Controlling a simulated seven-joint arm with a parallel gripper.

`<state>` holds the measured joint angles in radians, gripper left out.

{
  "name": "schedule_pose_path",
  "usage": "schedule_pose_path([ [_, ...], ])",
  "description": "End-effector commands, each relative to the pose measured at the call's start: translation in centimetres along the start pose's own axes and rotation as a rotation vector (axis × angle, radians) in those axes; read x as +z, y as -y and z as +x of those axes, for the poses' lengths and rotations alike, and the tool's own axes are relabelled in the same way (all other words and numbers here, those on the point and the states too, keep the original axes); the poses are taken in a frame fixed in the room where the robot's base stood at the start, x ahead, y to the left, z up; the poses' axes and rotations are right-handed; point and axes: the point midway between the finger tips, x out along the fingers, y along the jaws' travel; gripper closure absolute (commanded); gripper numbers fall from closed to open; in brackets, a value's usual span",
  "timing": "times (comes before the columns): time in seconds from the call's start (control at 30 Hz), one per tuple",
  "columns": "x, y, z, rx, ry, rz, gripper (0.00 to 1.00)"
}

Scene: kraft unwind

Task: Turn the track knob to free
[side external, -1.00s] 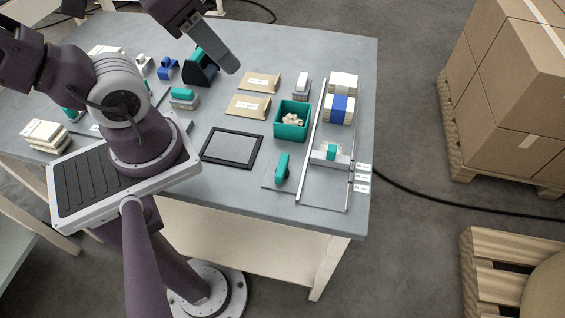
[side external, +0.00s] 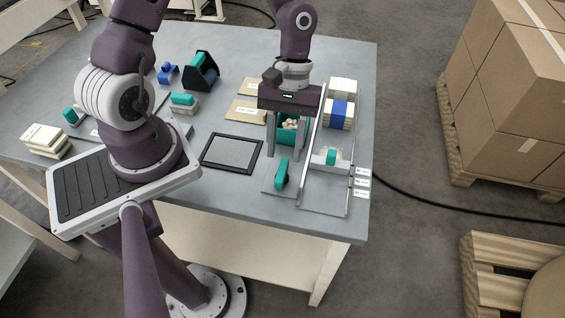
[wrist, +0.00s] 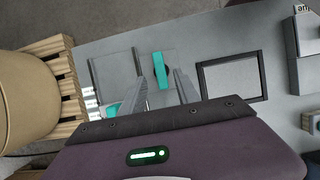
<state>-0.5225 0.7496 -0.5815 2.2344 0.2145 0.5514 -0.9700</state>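A teal knob (side external: 282,171) with a long grip stands on a small grey plate beside the metal track (side external: 309,178). In the wrist view the same knob (wrist: 158,68) shows as a teal bar lying lengthwise, just beyond my fingers. A second teal piece (side external: 331,156) sits on a light block across the track; it shows partly in the wrist view (wrist: 113,109). My gripper (side external: 287,148) points down above the table, behind the knob and in front of the teal bin. Its fingers (wrist: 164,82) are apart with nothing between them. I cannot read the knob's setting.
The teal bin (side external: 291,133) with pale pieces stands close behind my fingers. A blue-banded stack (side external: 339,113) is at the track's far end. White labels (side external: 362,181) line the track's right edge. A black-framed pad (side external: 231,153) lies to the left. The near table edge is clear.

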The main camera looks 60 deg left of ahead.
Motion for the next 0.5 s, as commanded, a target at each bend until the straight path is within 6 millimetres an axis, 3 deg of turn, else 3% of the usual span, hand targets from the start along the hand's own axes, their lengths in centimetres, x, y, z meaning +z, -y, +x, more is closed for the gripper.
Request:
schedule_pose_path([
  [0.2, 0.1, 0.1, 3.8, -0.004, 0.002, 0.001, 0.62],
  [0.5, 0.0, 0.1, 4.6, -0.002, -0.001, 0.001, 0.62],
])
